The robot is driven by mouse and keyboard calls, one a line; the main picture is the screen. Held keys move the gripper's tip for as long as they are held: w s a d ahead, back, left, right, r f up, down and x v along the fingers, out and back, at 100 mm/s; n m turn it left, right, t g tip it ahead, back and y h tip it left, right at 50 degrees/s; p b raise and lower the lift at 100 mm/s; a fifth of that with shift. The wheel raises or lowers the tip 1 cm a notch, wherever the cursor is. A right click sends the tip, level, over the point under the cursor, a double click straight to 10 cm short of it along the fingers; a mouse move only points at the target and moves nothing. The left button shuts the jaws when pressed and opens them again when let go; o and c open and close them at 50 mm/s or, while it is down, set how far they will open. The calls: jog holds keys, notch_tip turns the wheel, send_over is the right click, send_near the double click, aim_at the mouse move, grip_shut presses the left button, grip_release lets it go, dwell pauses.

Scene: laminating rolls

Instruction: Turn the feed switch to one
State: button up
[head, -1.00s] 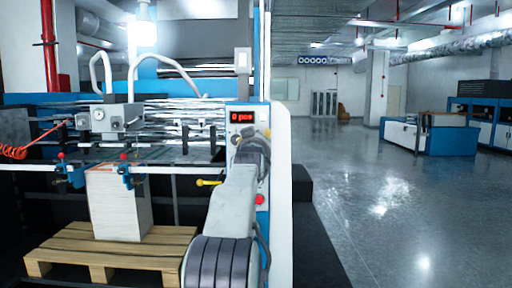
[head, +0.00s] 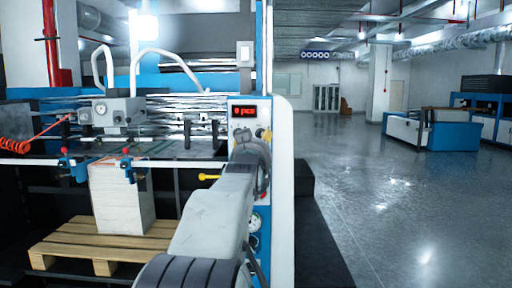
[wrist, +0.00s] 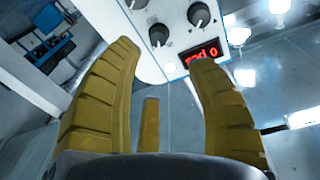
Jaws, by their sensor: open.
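The control panel (head: 265,112) of the machine stands ahead in the head view, with a lit red display (head: 245,112). In the wrist view the panel (wrist: 175,68) is seen upside down, with a dark round knob (wrist: 158,35), a second knob (wrist: 199,14) and part of a third at the top edge. I cannot tell which one is the feed switch, or its setting. My gripper (wrist: 163,54) is open, with yellow fingers spread and nothing between them. The nearest knob shows beyond the gap, apart from the fingers. In the head view my arm hides much of the panel.
A paper stack (head: 120,200) stands on a wooden pallet (head: 80,240) at the left. The grey floor (head: 390,190) at the right is open, up to a blue and white machine (head: 450,136).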

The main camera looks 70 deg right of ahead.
jog(key=shift+s+a, duration=0.1)
jog(key=shift+a, duration=0.35)
